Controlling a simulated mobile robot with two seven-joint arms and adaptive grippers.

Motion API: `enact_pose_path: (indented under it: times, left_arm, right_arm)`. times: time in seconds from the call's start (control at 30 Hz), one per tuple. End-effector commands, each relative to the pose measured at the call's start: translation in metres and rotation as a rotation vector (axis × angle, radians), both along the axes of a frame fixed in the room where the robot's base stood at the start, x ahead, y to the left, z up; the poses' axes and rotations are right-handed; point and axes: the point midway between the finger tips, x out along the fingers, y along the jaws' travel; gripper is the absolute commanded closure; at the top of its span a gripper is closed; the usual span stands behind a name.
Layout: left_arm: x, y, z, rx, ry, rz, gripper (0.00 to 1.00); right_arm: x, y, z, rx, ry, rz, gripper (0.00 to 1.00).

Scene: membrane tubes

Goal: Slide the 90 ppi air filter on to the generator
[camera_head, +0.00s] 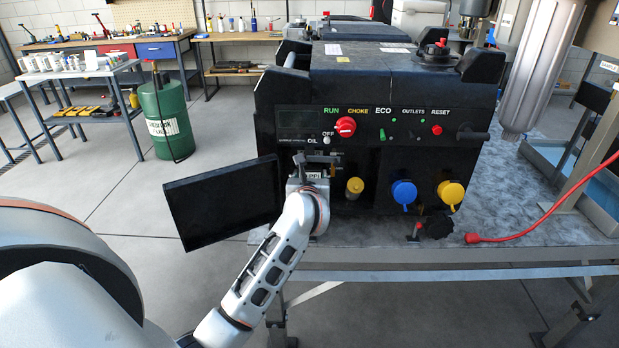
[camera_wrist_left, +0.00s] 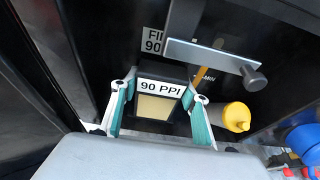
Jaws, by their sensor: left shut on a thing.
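The generator (camera_head: 390,90) is a big black box on the table, with a red knob and a row of labelled controls on its front. A black door (camera_head: 222,203) stands open at its left. My left gripper (camera_head: 312,172) is at the opening behind that door. In the left wrist view my left gripper (camera_wrist_left: 158,112) is shut on the air filter (camera_wrist_left: 155,108), a dark block with a tan face and a "90 PPI" label. The filter is close in front of the generator; how far in it sits is hidden. My right gripper is not in view.
A metal latch bar (camera_wrist_left: 210,58) juts out above the filter. A yellow cap (camera_wrist_left: 236,117) is just right of the gripper. Blue (camera_head: 404,193) and yellow (camera_head: 451,192) outlet covers lie further right. A red cable (camera_head: 530,228) crosses the table's right side.

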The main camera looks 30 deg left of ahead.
Motion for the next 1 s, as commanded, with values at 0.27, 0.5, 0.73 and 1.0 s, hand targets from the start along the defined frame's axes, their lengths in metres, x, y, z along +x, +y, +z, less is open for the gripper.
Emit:
enact_pose_path:
  times: [0.27,0.5,0.73,1.0]
  left_arm:
    - [0.003,0.006,0.009,0.014,-0.015,0.005,0.36]
    - [0.002,0.005,0.006,0.010,-0.009,0.004,0.36]
    - [0.001,0.003,0.005,0.007,-0.008,0.003,0.36]
    - [-0.008,-0.004,0.008,0.005,-0.008,0.001,0.36]
  right_arm:
    - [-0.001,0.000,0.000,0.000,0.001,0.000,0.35]
    - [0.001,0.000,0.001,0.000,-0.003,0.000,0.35]
    - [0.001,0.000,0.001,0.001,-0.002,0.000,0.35]
    - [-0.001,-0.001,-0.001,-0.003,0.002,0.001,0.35]
